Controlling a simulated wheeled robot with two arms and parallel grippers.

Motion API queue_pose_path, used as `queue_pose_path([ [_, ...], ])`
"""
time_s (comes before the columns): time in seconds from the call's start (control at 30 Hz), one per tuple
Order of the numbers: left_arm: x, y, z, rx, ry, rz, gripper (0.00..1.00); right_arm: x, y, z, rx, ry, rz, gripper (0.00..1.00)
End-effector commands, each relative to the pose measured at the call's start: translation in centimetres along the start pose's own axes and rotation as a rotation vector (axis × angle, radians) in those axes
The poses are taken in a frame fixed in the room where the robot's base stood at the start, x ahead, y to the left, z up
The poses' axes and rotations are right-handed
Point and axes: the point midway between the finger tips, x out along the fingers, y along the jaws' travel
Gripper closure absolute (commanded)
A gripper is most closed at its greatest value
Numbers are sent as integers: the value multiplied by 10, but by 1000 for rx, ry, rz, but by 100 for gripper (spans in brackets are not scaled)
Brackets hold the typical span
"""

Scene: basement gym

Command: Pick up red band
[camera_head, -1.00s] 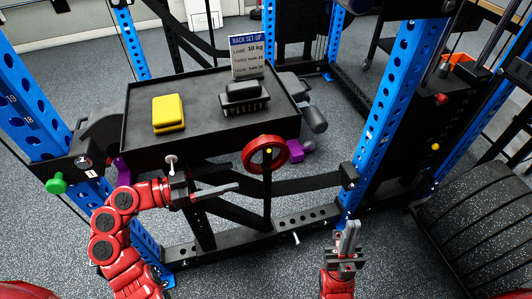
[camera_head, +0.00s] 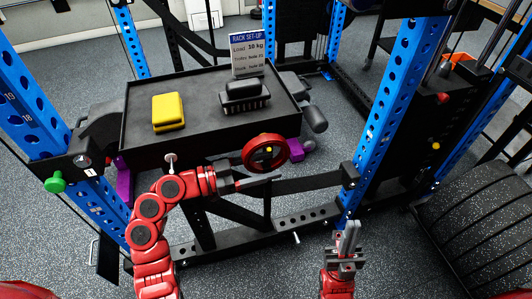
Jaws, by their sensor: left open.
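The red band (camera_head: 250,152) is a ring that hangs at the front of the black tray, around or on a dark peg with a yellow tip. My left gripper (camera_head: 276,166) is open, with its fingers at the lower part of the ring. Whether the fingers touch the ring I cannot tell. My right gripper (camera_head: 349,238) is low at the front, apart from the band, its fingers pointing up; the gap between them is not clear.
The black tray (camera_head: 205,90) holds a yellow block (camera_head: 168,111), a black brush (camera_head: 245,95) and a rack set-up sign (camera_head: 247,54). Blue rack posts (camera_head: 389,105) stand at both sides. A green knob (camera_head: 55,183) is at the left. A tyre-like stack (camera_head: 480,215) is at the right.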

Motion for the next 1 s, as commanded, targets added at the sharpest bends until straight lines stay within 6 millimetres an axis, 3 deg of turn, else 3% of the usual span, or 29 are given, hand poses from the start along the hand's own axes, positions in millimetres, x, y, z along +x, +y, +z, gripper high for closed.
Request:
queue_pose_path([
  [0.07,0,0,0,0,0,0,40,0,0,0,0,0,0,100],
  [0.4,0,0,0,0,0,1,100,0,0,0,0,0,0,100],
  [0.83,0,0,-1,0,0,1,100,0,0,0,0,0,0,100],
  [1.0,0,0,-11,3,1,2,100,3,0,-1,0,0,0,100],
])
